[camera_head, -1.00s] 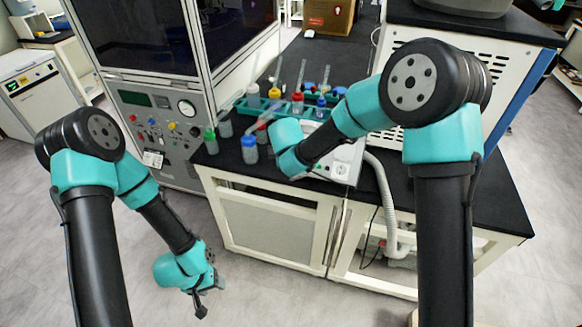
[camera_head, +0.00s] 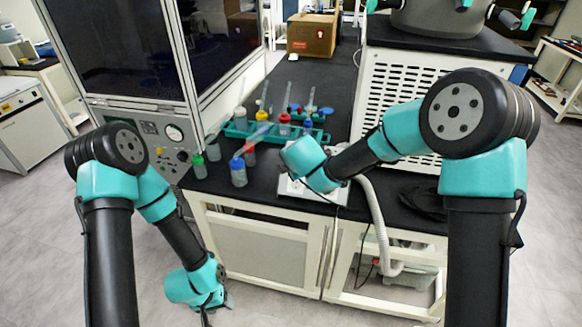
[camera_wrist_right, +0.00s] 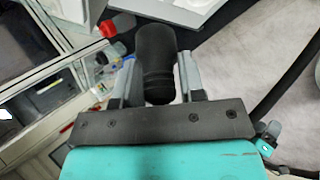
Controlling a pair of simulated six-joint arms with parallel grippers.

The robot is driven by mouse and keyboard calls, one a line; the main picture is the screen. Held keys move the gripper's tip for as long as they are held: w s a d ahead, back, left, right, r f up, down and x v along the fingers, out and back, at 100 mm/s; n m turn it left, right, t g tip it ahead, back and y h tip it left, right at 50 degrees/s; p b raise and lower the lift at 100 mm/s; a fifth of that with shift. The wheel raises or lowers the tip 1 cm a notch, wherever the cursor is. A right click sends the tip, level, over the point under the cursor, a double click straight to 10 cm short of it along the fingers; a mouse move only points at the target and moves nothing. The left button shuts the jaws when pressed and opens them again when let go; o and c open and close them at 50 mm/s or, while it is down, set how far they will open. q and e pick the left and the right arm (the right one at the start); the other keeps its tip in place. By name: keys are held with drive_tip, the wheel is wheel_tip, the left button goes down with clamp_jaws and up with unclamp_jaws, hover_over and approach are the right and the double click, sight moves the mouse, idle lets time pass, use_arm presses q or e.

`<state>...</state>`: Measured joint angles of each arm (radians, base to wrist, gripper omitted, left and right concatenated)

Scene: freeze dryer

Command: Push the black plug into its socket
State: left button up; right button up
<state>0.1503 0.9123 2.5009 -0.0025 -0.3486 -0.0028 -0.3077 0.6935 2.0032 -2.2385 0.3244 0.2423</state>
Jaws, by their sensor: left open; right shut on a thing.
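A black plug (camera_wrist_right: 157,65) sits between the two fingers of my right gripper (camera_wrist_right: 158,82) in the right wrist view, and the fingers are shut on it. In the head view my right wrist is over a white box (camera_head: 325,193) near the front edge of the black bench, and the wrist hides the plug and most of the box's top. The socket openings cannot be made out now. A white body also shows at the top of the right wrist view (camera_wrist_right: 182,10). My left gripper (camera_head: 216,306) hangs low in front of the cabinet, open, partly cut by the bottom edge.
A teal rack (camera_head: 238,129) with several coloured-cap bottles stands behind the white box. A blue-cap bottle (camera_head: 238,173) and a green-cap bottle (camera_head: 199,167) stand left of it. A grey hose (camera_head: 378,220) runs down on the right. A cardboard box (camera_head: 312,35) is at the back.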

drive_tip(key=shift+w+d+f, duration=0.25)
drive_tip(key=shift+w+f, duration=0.7)
drive_tip(key=shift+w, duration=0.2)
drive_tip(key=shift+w+d+f, duration=0.25)
drive_tip(key=shift+w+f, duration=0.65)
drive_tip(key=shift+w, duration=0.25)
drive_tip(key=shift+w+d+f, duration=0.15)
drive_tip(key=shift+w+f, duration=0.4)
drive_tip(key=shift+w, duration=0.15)
drive_tip(key=shift+w+d+f, duration=0.1)
drive_tip(key=shift+f, duration=0.15)
idle(1.3)
idle(0.4)
drive_tip(key=shift+s+r, duration=0.25)
drive_tip(key=shift+r, duration=0.2)
idle(0.5)
